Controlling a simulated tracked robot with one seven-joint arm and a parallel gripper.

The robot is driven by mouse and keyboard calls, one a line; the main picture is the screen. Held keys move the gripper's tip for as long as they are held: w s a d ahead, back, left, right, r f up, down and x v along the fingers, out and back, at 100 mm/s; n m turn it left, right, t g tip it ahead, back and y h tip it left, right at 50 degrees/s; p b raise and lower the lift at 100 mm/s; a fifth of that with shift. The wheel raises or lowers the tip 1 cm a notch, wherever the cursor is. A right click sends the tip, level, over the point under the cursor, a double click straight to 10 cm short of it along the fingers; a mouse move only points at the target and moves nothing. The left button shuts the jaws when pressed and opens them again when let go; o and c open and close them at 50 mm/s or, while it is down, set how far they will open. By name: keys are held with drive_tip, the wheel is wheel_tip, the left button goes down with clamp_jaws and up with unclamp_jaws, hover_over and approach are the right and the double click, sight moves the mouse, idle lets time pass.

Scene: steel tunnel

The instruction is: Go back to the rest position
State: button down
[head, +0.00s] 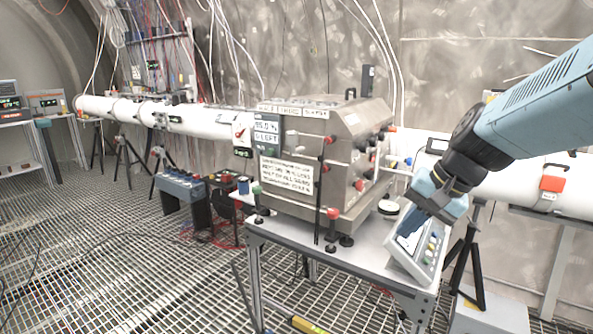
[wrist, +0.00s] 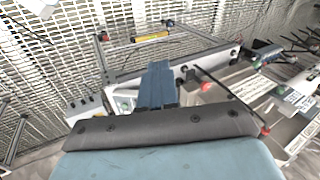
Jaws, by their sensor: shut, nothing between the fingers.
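My gripper (head: 408,238) is at the end of the blue arm, on the right of the head view. It points down and left, over a grey control panel (head: 429,250) with coloured buttons at the table's right end. Its fingers are together with nothing between them. I cannot tell whether the fingertips touch the panel. In the wrist view the blue fingers (wrist: 158,84) stand close together in the middle, and part of the panel lies behind them.
A steel box (head: 330,150) with knobs and a display stands on the metal table (head: 345,262). A long white pipe (head: 200,117) runs along the wall, with tripods (head: 122,160) under it. A grey box (head: 488,315) sits on the floor at right. The grating floor at left is largely open.

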drive_tip(key=s+d+r+n+t+h, duration=0.2)
drive_tip(key=s+r+n+h, duration=0.1)
drive_tip(key=s, duration=0.4)
drive_tip(key=shift+s+r+n+h, duration=0.4)
drive_tip(key=shift+n+h, duration=0.3)
drive_tip(key=shift+n, duration=0.5)
